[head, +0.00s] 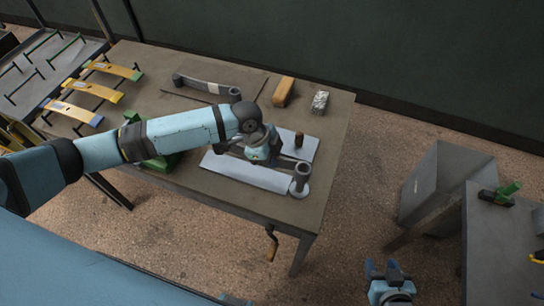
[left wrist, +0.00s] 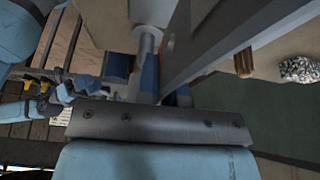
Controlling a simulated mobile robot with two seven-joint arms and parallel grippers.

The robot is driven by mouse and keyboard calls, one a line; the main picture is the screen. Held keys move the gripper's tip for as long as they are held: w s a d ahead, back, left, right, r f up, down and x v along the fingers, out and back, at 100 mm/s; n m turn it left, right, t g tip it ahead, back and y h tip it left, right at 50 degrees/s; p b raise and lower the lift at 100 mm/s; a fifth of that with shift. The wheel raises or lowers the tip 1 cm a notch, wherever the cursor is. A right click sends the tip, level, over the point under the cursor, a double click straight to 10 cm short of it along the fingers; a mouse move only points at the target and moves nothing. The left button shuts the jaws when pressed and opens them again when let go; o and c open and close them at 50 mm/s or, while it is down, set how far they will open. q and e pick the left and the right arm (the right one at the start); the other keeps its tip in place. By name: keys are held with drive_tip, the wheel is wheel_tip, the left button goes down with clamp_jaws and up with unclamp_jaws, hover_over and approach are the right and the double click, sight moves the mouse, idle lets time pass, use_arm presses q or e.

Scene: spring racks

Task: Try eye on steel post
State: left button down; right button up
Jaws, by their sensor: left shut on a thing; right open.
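My left gripper (head: 264,160) is shut on a dark grey spring leaf (head: 286,164) above the pale plates on the table; the leaf also crosses the left wrist view (left wrist: 215,45). The arm hides part of the leaf. Its right end reaches a grey upright cylinder with a dark round top, the steel post (head: 300,188), which has a wide round foot. I cannot tell whether the eye is around the post or just above it. A shorter brown post (head: 299,141) stands behind. My right gripper (head: 392,278) is open and empty, low and off the table.
On the table (head: 335,125), another spring with an eye at each end (head: 210,87) lies at the back, beside an orange-yellow block (head: 283,92) and a crumpled silvery lump (head: 320,102). Yellow leaves (head: 72,112) lie on the left rack. A grey bench (head: 500,235) stands right.

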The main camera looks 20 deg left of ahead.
sight(276, 179)
use_arm(q)
drive_tip(key=shift+r+p, duration=0.1)
drive_tip(key=shift+p, duration=0.55)
idle(1.0)
drive_tip(key=shift+f+b, duration=1.85)
drive_tip(key=shift+f, duration=1.8)
drive_tip(key=c, duration=1.2)
unclamp_jaws()
drive_tip(key=shift+s+f, duration=0.1)
drive_tip(key=shift+f, duration=0.05)
drive_tip(key=b+v, duration=0.1)
drive_tip(key=v, duration=1.3)
drive_tip(key=shift+d, duration=0.1)
